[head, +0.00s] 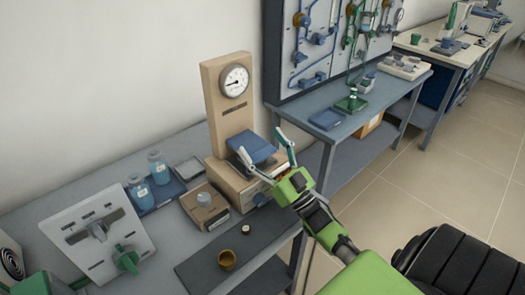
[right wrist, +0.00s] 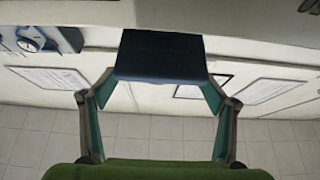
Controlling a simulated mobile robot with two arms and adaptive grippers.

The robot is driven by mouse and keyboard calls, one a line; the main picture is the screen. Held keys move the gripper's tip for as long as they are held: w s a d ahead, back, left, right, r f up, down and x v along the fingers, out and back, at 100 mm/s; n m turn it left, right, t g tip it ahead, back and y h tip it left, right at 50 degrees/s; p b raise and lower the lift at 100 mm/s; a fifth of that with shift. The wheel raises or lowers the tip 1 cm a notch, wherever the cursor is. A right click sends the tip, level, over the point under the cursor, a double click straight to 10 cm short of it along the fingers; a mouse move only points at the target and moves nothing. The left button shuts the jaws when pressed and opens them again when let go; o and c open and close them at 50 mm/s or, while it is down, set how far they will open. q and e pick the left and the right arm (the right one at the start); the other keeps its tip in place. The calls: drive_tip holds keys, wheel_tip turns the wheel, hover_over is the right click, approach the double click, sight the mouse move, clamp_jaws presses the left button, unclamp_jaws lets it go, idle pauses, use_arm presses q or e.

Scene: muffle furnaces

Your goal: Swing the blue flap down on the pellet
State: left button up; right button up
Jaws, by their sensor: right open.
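The blue flap (head: 253,147) is on a beige press-like device (head: 228,95) with a round gauge on its upright back. It looks raised and tilted. My right gripper (head: 264,148) is open at the flap, one finger near each side of it. In the right wrist view the flap is a dark panel (right wrist: 160,55) beyond and between the spread fingertips (right wrist: 160,84); I cannot tell whether they touch it. I cannot make out a pellet under the flap; the flap and fingers hide that spot. My left gripper is not in view.
A beige box with a clear lid (head: 204,207), a brass cup (head: 227,260) and a small pale-topped piece (head: 246,229) are in front of the device. Blue jars (head: 158,168) and a grey panel (head: 98,235) stand left. A side bench (head: 355,120) is at right.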

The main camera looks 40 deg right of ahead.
wheel_tip(320, 180, up, 7)
drive_tip(key=shift+r, duration=0.2)
drive_tip(key=shift+f, duration=0.1)
idle(0.5)
